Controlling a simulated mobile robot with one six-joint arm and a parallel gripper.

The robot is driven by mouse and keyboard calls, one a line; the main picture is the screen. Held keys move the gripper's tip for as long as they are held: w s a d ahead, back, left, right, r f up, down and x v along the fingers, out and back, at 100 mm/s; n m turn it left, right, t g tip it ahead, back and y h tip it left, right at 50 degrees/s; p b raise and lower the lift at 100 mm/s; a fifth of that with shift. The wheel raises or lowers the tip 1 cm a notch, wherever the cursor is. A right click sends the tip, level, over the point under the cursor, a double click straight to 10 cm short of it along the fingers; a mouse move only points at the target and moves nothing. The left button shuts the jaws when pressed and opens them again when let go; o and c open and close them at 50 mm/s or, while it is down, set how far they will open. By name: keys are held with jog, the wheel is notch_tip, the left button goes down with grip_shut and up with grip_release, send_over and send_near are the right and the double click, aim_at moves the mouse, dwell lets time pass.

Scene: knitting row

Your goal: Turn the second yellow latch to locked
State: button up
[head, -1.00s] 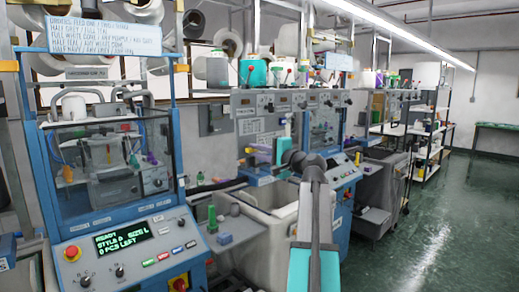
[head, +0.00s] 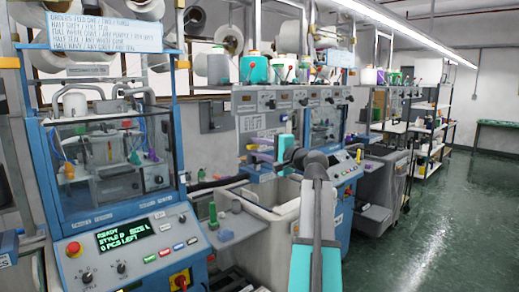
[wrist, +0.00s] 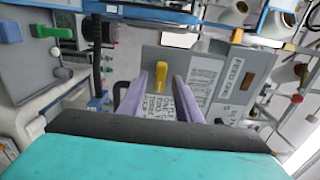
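No finger visibly touches the latch.
The nearest machine (head: 105,235) has a lit display, buttons and a clear hood. A grey bin (head: 262,225) stands below my arm. Cones of yarn (head: 254,70) stand above the machines. In the wrist view, a green knob (wrist: 10,32) is at the left. The floor at right is clear.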

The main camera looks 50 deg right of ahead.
jog(key=s+a+b, duration=0.1)
jog(key=s+b, duration=0.2)
jog(key=s, duration=1)
jog(key=shift+s, duration=0.25)
